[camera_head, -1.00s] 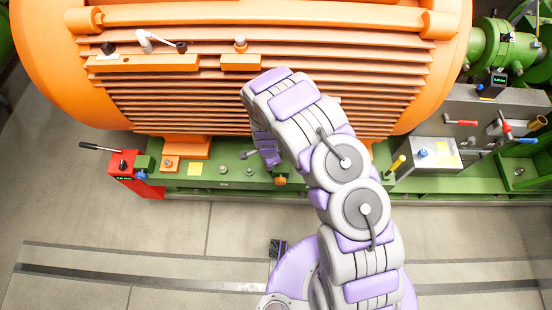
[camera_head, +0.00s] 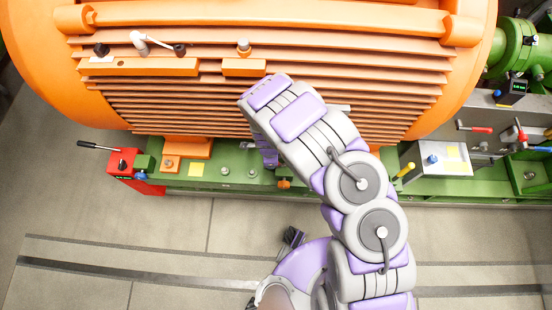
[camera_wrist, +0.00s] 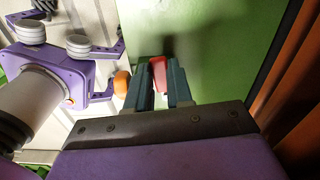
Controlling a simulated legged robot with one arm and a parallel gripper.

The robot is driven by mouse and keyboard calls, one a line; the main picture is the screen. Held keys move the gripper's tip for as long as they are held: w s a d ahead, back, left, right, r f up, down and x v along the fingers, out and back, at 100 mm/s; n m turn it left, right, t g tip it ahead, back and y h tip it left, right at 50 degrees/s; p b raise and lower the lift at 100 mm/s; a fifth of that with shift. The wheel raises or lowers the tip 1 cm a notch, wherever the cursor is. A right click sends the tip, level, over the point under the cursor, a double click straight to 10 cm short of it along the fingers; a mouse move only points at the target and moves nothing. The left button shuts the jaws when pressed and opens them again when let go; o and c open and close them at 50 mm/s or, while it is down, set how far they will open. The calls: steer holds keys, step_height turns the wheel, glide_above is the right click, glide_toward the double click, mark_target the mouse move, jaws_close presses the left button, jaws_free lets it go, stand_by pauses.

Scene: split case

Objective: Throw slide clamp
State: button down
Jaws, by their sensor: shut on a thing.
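My gripper (camera_wrist: 160,80) shows in the wrist view with its two dark blue-grey fingers close together, shut on a small red piece (camera_wrist: 158,72) that shows between the tips. The red piece lies against a green surface (camera_wrist: 205,40). I take it to be the slide clamp's handle, but its full shape is hidden. An orange knob (camera_wrist: 122,83) is just left of the left finger. In the head view the wrist reaches down to the green base (camera_head: 225,178) below the orange motor, and the arm hides the fingers and the red piece.
The finned orange motor (camera_head: 120,105) rises close behind the arm. A red box (camera_head: 122,162) with a black-handled lever stands at left. A grey box (camera_head: 435,160) and several red-handled levers (camera_head: 480,130) are at right. The floor (camera_head: 110,215) in front is clear.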

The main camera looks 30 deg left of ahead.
steer(key=shift+a, duration=0.15)
steer(key=c, duration=1)
jaws_free()
